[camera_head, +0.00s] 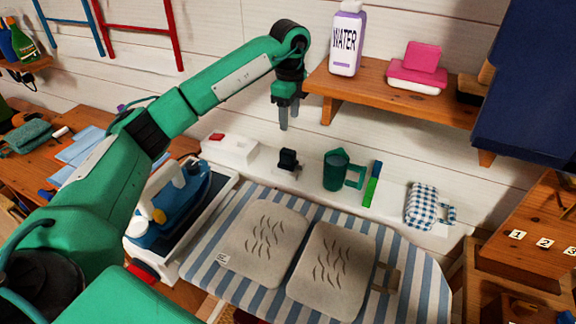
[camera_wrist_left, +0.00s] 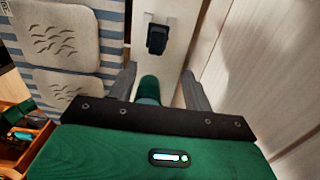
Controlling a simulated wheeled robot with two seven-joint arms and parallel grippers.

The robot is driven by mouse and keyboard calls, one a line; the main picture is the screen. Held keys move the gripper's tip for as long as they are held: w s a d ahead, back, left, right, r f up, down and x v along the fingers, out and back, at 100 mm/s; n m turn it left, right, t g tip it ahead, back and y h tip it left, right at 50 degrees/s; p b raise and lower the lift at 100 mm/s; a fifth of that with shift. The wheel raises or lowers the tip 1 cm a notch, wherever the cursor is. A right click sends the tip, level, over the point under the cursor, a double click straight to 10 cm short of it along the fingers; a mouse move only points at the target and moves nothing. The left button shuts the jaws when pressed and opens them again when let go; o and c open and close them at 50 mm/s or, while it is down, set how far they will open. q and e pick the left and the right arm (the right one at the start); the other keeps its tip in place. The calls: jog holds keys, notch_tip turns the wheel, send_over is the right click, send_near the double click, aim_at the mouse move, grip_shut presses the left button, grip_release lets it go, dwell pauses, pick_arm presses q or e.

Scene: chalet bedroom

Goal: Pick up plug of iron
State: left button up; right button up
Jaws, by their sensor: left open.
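The black plug (camera_head: 288,160) stands against a small pale plate on the white ledge behind the ironing board. It also shows in the left wrist view (camera_wrist_left: 157,40), ahead of the fingers. My left gripper (camera_head: 288,116) points down above the ledge, open and empty; in the wrist view its fingers (camera_wrist_left: 158,74) are spread apart with the plug beyond them. They do not appear to touch it. The blue and white iron (camera_head: 190,192) rests in the white tray at the board's left end, partly hidden by my arm. My right gripper is not in view.
A green mug (camera_head: 335,172) stands on the ledge right of the plug; it shows between the fingers (camera_wrist_left: 149,88). A white box (camera_head: 230,150) is left. Grey pads (camera_head: 262,243) lie on the striped board (camera_head: 413,268).

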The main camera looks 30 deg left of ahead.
aim_at(288, 151)
pick_arm(q)
notch_tip(288, 151, down, 8)
jog(key=shift+f+p, duration=0.15)
jog(key=shift+p, duration=0.5)
jog(key=f, duration=0.1)
jog(key=f+p, duration=0.1)
jog(key=f, duration=0.2)
jog(key=shift+s+a+f, duration=0.1)
jog(key=shift+s+f, duration=0.1)
jog(key=shift+s, duration=0.15)
jog(key=shift+f, duration=0.35)
jog(key=shift+c, duration=0.6)
jog(key=c, duration=0.6)
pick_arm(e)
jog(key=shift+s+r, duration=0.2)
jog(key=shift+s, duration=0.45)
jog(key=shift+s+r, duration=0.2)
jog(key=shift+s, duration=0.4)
